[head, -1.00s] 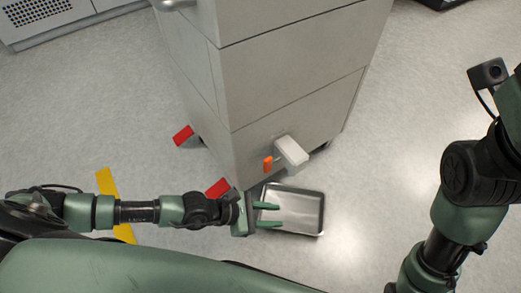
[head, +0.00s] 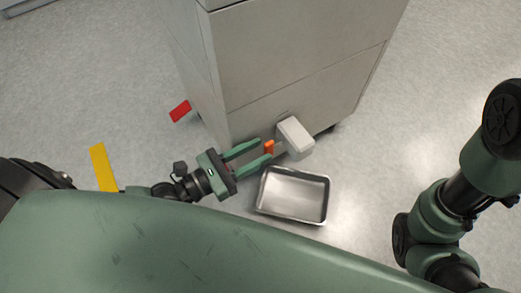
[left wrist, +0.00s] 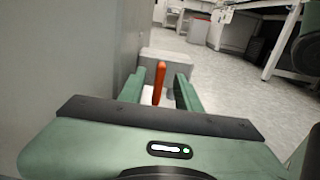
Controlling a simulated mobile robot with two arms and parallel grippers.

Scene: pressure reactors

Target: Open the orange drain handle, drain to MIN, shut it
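The orange drain handle (head: 269,147) stands upright at the lower part of the grey cabinet (head: 290,80), beside a pale grey box (head: 295,138). My left gripper (head: 263,149) is open, its two green fingers pointing at the handle. In the left wrist view the orange handle (left wrist: 159,82) shows between the open fingers (left wrist: 157,88), with the grey box (left wrist: 170,62) behind it. I cannot tell whether the fingers touch the handle. A metal tray (head: 293,217) lies on the floor below; no liquid can be made out in it. My right gripper is out of view. No MIN mark is visible.
A red floor mark (head: 180,111) lies at the cabinet's left corner and a yellow floor strip (head: 103,168) farther left. The cabinet wall (left wrist: 75,50) is close on the left in the wrist view. Floor to the right of the tray is clear.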

